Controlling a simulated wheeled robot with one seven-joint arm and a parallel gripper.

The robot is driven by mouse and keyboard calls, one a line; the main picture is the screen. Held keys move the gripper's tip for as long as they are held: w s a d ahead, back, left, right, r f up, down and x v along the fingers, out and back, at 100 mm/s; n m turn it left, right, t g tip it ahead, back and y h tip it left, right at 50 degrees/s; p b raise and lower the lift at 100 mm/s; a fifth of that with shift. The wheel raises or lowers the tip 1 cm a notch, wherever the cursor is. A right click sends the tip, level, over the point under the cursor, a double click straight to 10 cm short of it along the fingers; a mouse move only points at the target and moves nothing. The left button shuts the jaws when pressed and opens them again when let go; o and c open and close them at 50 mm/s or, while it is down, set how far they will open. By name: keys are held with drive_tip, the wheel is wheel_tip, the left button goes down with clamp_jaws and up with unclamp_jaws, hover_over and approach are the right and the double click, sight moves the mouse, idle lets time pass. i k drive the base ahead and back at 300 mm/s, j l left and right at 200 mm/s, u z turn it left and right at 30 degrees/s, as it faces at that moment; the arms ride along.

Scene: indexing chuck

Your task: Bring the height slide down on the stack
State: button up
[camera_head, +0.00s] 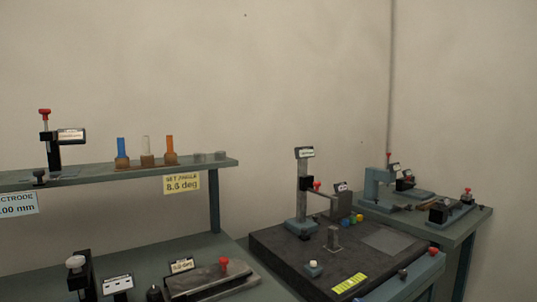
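A height gauge stands on the dark surface plate (290,250) at the right of the middle. Its grey upright column (302,188) carries a small labelled head at the top. A small grey upright piece (334,238), perhaps the stack, stands on the plate below the arm. The arm looks clear above it, though the exact gap is hard to tell. My gripper is not in view.
A light button block (313,269) and a yellow label (348,284) are at the plate's front. Several small coloured pieces (355,219) sit behind. A shelf (110,174) with coloured holders is at left. Another bench (440,225) with small fixtures is at right.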

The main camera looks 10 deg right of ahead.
sight(307, 183)
drive_tip(key=i+l+u, duration=0.65)
drive_tip(key=l, duration=0.15)
drive_tip(key=i+l, duration=0.2)
drive_tip(key=l, duration=0.15)
drive_tip(key=i+l, duration=0.2)
drive_tip(key=i+l+u, duration=0.1)
drive_tip(key=l, duration=0.35)
drive_tip(key=i+l, duration=0.5)
drive_tip(key=l, duration=0.2)
drive_tip(key=i+l+u, duration=0.1)
drive_tip(key=l, duration=0.25)
drive_tip(key=i+l, duration=0.25)
drive_tip(key=l, duration=0.1)
